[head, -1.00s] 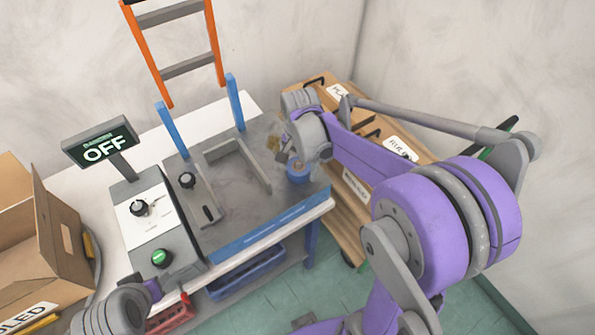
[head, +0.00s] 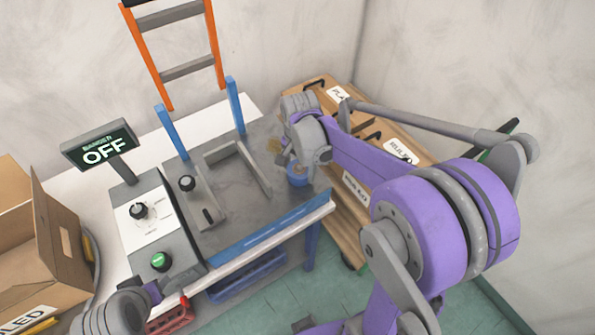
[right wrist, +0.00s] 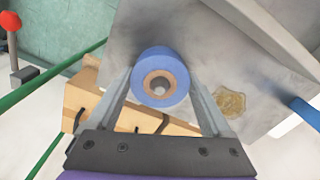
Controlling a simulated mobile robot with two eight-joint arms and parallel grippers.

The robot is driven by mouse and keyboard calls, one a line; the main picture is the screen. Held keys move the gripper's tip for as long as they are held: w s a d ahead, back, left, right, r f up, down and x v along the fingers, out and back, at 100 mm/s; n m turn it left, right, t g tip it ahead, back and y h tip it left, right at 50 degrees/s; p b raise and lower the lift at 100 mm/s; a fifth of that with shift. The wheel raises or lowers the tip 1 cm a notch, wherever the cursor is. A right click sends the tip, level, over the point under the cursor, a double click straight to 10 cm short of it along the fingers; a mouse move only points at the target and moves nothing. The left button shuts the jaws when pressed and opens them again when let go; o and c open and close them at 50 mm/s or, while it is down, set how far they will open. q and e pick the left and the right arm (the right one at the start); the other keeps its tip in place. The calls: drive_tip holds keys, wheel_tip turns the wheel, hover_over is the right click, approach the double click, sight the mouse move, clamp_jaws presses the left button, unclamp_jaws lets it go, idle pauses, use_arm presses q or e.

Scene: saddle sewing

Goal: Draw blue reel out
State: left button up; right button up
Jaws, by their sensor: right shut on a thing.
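The blue reel (head: 298,181), with a tan core and a round hole, is at the right end of the grey bench top (head: 228,225). In the right wrist view the blue reel (right wrist: 160,62) is seen end-on between the two fingers. My right gripper (right wrist: 160,85) is shut on it. In the head view my right wrist hides most of the gripper and part of the reel. I cannot tell whether the reel touches the bench. My left arm's end (head: 150,292) shows at the lower left, with its jaws unclear.
A golden-brown patch (right wrist: 228,100) lies on the bench beside the reel. A wooden drawer unit (head: 350,205) stands right of the bench. A control box (head: 155,235) with an OFF sign (head: 100,146) and a cardboard box (head: 45,240) are left. Blue posts (head: 235,105) rise behind.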

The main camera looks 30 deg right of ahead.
use_arm(q)
drive_tip(key=shift+w+r, duration=0.1)
drive_tip(key=shift+r, duration=0.05)
use_arm(e)
drive_tip(key=shift+r, duration=0.25)
use_arm(q)
drive_tip(key=shift+t, duration=0.3)
drive_tip(key=shift+w+r+p, duration=0.55)
drive_tip(key=shift+r+p, duration=0.1)
drive_tip(key=shift+r, duration=0.25)
drive_tip(key=shift+w+r+p, duration=0.5)
drive_tip(key=shift+r+p, duration=0.15)
drive_tip(key=shift+r, duration=0.25)
use_arm(e)
drive_tip(key=shift+r, duration=2.95)
drive_tip(key=shift+r, duration=2)
